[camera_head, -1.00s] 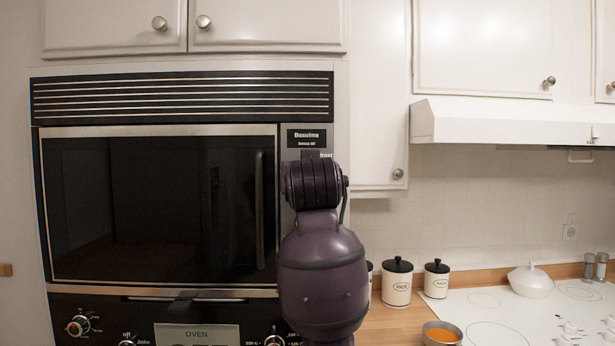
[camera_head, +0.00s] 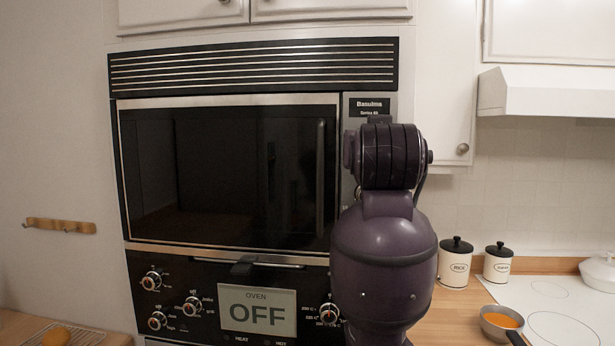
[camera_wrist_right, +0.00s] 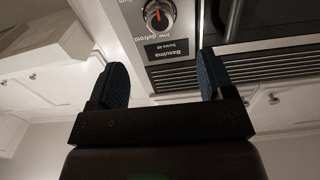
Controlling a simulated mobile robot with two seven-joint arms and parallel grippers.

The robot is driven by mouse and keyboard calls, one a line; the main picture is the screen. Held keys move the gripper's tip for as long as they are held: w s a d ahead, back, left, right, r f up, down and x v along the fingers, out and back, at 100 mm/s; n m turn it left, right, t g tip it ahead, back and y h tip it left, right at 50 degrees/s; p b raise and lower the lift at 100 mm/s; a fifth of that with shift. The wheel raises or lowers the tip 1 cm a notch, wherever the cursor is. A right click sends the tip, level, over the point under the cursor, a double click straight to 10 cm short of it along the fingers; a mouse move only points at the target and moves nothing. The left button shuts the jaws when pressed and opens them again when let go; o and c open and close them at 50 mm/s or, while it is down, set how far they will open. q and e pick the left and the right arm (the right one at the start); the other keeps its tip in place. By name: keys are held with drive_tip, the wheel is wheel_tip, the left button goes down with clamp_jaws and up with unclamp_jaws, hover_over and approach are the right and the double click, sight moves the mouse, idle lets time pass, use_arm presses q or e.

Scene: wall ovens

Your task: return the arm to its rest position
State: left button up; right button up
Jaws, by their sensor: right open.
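My right arm's purple links (camera_head: 385,260) stand upright in front of the oven's right side in the head view and hide part of the control panel. The right gripper is hidden behind the arm there. In the right wrist view my right gripper (camera_wrist_right: 162,82) has its two dark blue pads wide apart with nothing between them. Beyond the pads are a knob (camera_wrist_right: 159,14) and a Basulma label (camera_wrist_right: 167,50), seen upside down and apart from the fingers. My left gripper is not in view.
The microwave door (camera_head: 230,175) is closed above the oven panel, whose display (camera_head: 257,312) reads OFF. To the right, a counter holds canisters (camera_head: 456,262) and a pan with orange contents (camera_head: 500,322) on the white cooktop (camera_head: 560,305). A wooden hook rail (camera_head: 60,225) is on the left wall.

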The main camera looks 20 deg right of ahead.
drive_tip(key=shift+r, duration=0.1)
drive_tip(key=w+a+r+n+t, duration=0.2)
drive_tip(key=a+r+n+t, duration=0.1)
drive_tip(key=a+r+t, duration=0.15)
drive_tip(key=w+a+f+n+t+y, duration=0.3)
drive_tip(key=w+f+n+y, duration=0.15)
drive_tip(key=f+y, duration=0.2)
wheel_tip(320, 180, down, 28)
drive_tip(key=a+f+n+g+y, duration=0.1)
drive_tip(key=n+g+y, duration=0.1)
drive_tip(key=g+y, duration=0.15)
drive_tip(key=s+f+g, duration=0.1)
drive_tip(key=s+f, duration=0.2)
drive_tip(key=f, duration=0.4)
drive_tip(key=s+d+f+g, duration=0.1)
drive_tip(key=s+f, duration=0.3)
drive_tip(key=f, duration=0.3)
drive_tip(key=s+f+g, duration=0.1)
drive_tip(key=s+f, duration=0.2)
drive_tip(key=f, duration=0.4)
drive_tip(key=s+d+f+m+g, duration=0.1)
drive_tip(key=s+f+g, duration=0.1)
drive_tip(key=s+f, duration=0.4)
drive_tip(key=s+d+f+m+g+h, duration=0.1)
drive_tip(key=s+f+g, duration=0.1)
drive_tip(key=s+f, duration=0.5)
drive_tip(key=s, duration=0.4)
drive_tip(key=shift+d+f+g, duration=0.3)
